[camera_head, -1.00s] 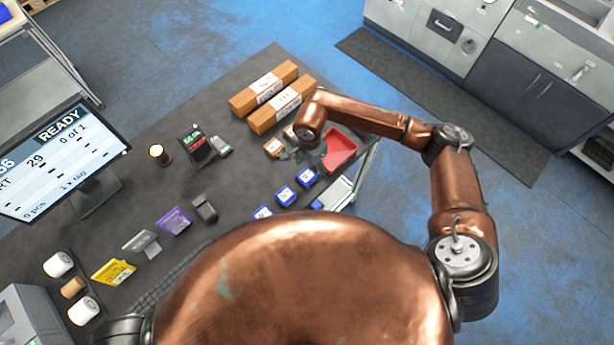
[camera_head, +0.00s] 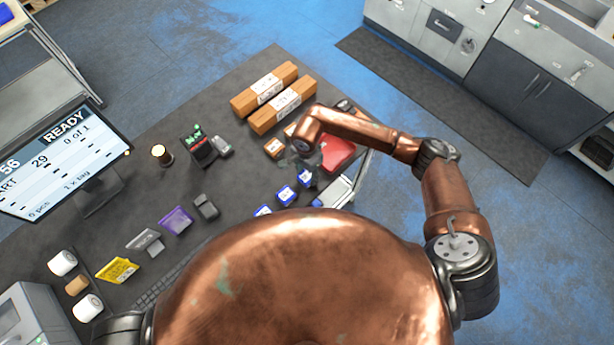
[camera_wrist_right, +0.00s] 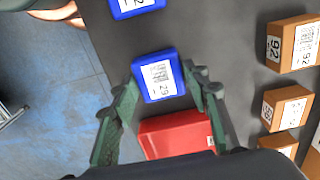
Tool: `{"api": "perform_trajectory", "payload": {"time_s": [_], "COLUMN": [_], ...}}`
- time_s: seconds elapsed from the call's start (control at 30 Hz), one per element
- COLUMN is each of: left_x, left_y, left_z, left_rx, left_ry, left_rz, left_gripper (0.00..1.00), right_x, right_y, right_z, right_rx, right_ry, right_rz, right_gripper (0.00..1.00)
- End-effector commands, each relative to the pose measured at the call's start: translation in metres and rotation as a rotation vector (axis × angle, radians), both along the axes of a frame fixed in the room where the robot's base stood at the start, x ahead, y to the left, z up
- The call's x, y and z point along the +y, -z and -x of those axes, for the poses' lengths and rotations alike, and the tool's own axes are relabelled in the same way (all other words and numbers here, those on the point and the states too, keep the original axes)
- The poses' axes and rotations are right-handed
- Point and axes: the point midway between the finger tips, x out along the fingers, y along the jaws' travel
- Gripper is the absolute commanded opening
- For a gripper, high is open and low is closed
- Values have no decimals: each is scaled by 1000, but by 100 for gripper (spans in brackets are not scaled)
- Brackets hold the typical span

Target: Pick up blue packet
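Several blue packets with white labels lie in a row on the dark table. The one at the row's right end (camera_head: 305,178), near the red tray, seems to be the blue packet labelled 29 (camera_wrist_right: 158,77) in the right wrist view. My right gripper (camera_head: 303,164) points down beside it, small and partly hidden by its own arm. In the right wrist view its green fingers (camera_wrist_right: 167,84) are spread, one on each side of that packet; I cannot tell whether they touch it. Another blue packet (camera_wrist_right: 136,6) shows at the top edge. My left gripper is out of view.
Brown boxes (camera_wrist_right: 291,46) stand to the right in the wrist view. Long cartons (camera_head: 283,107) lie behind. A monitor (camera_head: 62,165) stands left.

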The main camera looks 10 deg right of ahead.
Motion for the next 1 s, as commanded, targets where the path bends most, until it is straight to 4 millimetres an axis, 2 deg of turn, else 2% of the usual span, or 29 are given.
{"api": "perform_trajectory", "payload": {"time_s": [0.07, 0.4, 0.77, 0.87, 1.0], "left_x": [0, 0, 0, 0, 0], "left_y": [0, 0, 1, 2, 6], "left_z": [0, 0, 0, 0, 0], "left_rx": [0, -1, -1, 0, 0], "left_ry": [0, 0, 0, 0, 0], "left_rz": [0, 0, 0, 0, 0], "left_gripper": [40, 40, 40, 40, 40], "right_x": [0, 0, 0, 0, 0], "right_y": [0, 0, -5, -13, -33], "right_z": [0, 0, -1, -1, -2], "right_rx": [0, 0, -2, -4, -5], "right_ry": [0, 0, 0, -2, -2], "right_rz": [0, 0, -1, 0, 0], "right_gripper": [35, 12, 11, 11, 11]}}
